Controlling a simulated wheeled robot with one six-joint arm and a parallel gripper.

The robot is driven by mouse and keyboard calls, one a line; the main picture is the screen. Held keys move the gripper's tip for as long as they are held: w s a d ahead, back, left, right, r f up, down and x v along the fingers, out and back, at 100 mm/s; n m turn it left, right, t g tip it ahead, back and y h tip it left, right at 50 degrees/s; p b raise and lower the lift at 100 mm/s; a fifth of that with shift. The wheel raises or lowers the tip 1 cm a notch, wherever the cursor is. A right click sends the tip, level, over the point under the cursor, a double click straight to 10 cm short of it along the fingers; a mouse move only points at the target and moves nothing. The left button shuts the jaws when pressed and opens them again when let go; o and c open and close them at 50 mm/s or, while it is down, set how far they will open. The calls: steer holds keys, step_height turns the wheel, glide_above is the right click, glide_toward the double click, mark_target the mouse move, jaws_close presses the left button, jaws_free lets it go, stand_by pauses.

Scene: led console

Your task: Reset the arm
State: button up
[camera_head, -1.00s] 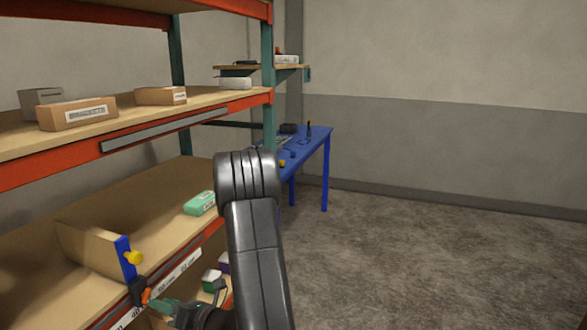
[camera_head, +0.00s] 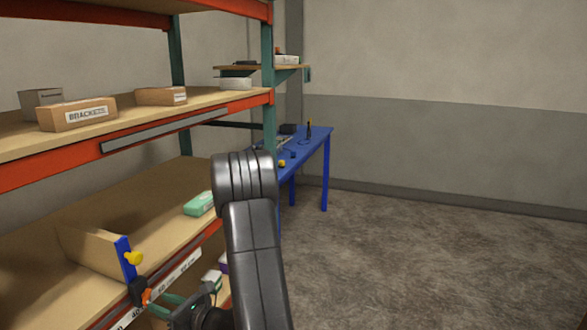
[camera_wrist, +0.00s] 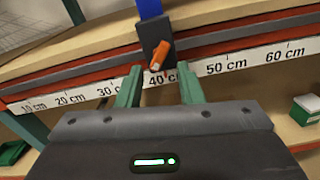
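My dark arm (camera_head: 255,250) rises from the bottom middle of the head view and bends down to the left. My gripper (camera_head: 160,302) has green fingers and is low by the shelf's front edge; it also shows in the wrist view (camera_wrist: 161,70). The fingers are apart and nothing is held between them. A black clamp (camera_wrist: 153,36) with an orange lever (camera_wrist: 160,54) sits on the shelf edge just ahead of the fingertips, below a blue upright (camera_wrist: 149,8). A green light bar and dot (camera_wrist: 153,162) glow on my gripper's body.
A ruler strip (camera_wrist: 225,67) runs along the shelf edge. Brown boxes (camera_head: 78,115) stand on the upper shelf and a green box (camera_head: 199,203) on the lower one. A blue table (camera_head: 318,140) stands behind. The floor at right is clear.

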steer(key=b+v, duration=0.1)
steer(key=v, duration=0.9)
steer(key=shift+d+b, duration=0.2)
steer(key=shift+b, duration=0.2)
steer(key=shift+s, duration=0.1)
